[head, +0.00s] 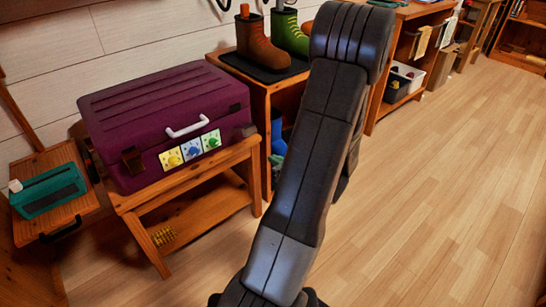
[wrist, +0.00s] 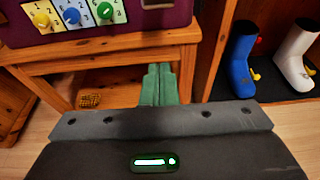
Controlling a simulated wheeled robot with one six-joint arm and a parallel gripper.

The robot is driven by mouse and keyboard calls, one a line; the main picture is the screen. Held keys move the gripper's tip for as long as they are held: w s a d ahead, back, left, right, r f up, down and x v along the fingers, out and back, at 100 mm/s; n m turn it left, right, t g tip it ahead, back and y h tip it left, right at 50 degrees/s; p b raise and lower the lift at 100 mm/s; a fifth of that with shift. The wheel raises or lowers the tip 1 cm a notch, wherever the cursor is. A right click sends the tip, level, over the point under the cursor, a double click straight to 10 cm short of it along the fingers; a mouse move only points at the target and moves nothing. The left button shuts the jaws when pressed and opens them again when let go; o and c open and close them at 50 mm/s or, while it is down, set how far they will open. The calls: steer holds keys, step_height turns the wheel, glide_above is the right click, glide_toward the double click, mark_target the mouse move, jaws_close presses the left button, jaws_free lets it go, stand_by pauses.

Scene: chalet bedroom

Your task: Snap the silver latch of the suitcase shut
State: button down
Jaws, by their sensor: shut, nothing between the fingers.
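The purple suitcase (head: 150,105) lies closed on a wooden stand, with a white handle (head: 187,126) on its front. A dark brownish latch (head: 131,159) is at its front left. A greyish piece (head: 243,130) sits at its front right; I cannot tell if this is the silver latch or how it stands.
Yellow, blue and green dials (head: 191,147) are on the suitcase front. The wooden stand (head: 190,178) has a lower shelf. Boots (head: 262,42) stand on a cabinet to the right, with blue and white boots (wrist: 243,60) lower down. A teal box (head: 48,190) is at left. Floor at right is clear.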

mark_target(245, 130)
steer(key=w+a+r+b, duration=0.1)
steer(key=w+a+b, duration=0.1)
steer(key=w+a, duration=0.3)
steer(key=shift+w+a+r, duration=0.15)
steer(key=shift+w+a, duration=0.15)
steer(key=shift+w, duration=1.1)
steer(key=shift+r, duration=0.15)
steer(key=shift+r+g+p, duration=0.15)
steer(key=shift+g+p, duration=0.15)
steer(key=shift+p, duration=0.4)
